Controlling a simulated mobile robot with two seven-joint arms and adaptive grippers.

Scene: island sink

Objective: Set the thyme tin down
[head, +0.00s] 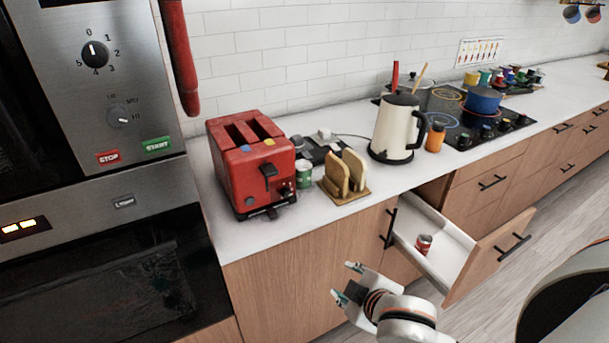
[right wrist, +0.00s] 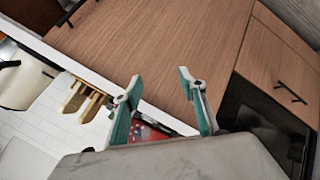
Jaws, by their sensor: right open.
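A small green tin (head: 304,173) stands upright on the white countertop, between the red toaster and the toast rack. A small red tin (head: 424,244) stands inside the open drawer (head: 452,246). The labels are too small to read, so I cannot tell which tin is thyme. My right gripper (head: 346,282) is open and empty in front of the wooden cabinet fronts, below the counter edge and left of the drawer. Its two spread fingers also show in the right wrist view (right wrist: 161,78), with nothing held between them. My left gripper is not in view.
A red toaster (head: 249,165), a toast rack (head: 346,176), a cream kettle (head: 396,128) and an orange bottle (head: 435,137) stand on the counter (head: 240,238). The drawer juts out to the right of my right gripper. The counter's front strip is clear.

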